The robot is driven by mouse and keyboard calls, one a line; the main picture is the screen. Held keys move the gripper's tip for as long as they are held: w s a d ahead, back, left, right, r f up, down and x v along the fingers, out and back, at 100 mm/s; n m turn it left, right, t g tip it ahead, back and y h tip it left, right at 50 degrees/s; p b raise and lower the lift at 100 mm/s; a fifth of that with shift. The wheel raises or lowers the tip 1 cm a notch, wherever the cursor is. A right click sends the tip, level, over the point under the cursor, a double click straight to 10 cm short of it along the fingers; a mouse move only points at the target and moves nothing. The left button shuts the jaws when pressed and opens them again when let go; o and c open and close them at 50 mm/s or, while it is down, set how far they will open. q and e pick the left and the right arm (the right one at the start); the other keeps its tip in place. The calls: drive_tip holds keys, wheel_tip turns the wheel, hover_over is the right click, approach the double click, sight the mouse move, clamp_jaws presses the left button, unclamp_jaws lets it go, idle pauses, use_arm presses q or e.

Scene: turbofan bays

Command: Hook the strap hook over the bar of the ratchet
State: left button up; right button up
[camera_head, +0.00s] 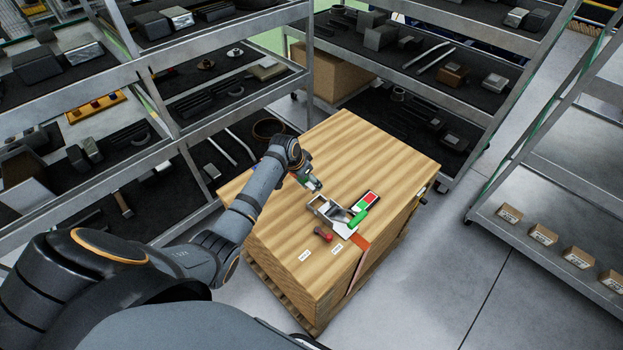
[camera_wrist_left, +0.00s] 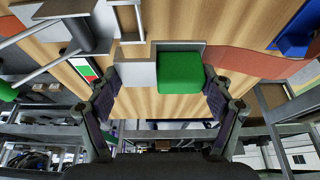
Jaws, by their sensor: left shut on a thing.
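The silver ratchet (camera_head: 325,207) lies on the wooden crate top, with a green handle (camera_head: 357,219) at its right end. Its metal frame and bars also show at the upper left of the left wrist view (camera_wrist_left: 75,25). My left gripper (camera_head: 311,182) is just behind the ratchet, above the crate. It is shut on the strap hook, a grey metal piece with a green block (camera_wrist_left: 180,73) between the fingers. An orange strap (camera_wrist_left: 262,60) runs right from near the hook; I cannot tell how they join. My right gripper is not in view.
Loaded shelves stand left, behind and right. The back of the crate top is clear.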

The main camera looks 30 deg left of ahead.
use_arm(q)
drive_tip(key=shift+f+b, duration=2.25)
drive_tip(key=shift+b, duration=0.25)
drive_tip(key=shift+f, duration=0.55)
drive_tip(key=shift+r+p, duration=0.1)
drive_tip(key=shift+p, duration=0.65)
drive_tip(key=shift+f+b, duration=0.6)
drive_tip(key=shift+f, duration=0.45)
drive_tip(key=o, duration=1.3)
drive_tip(key=v, duration=1.2)
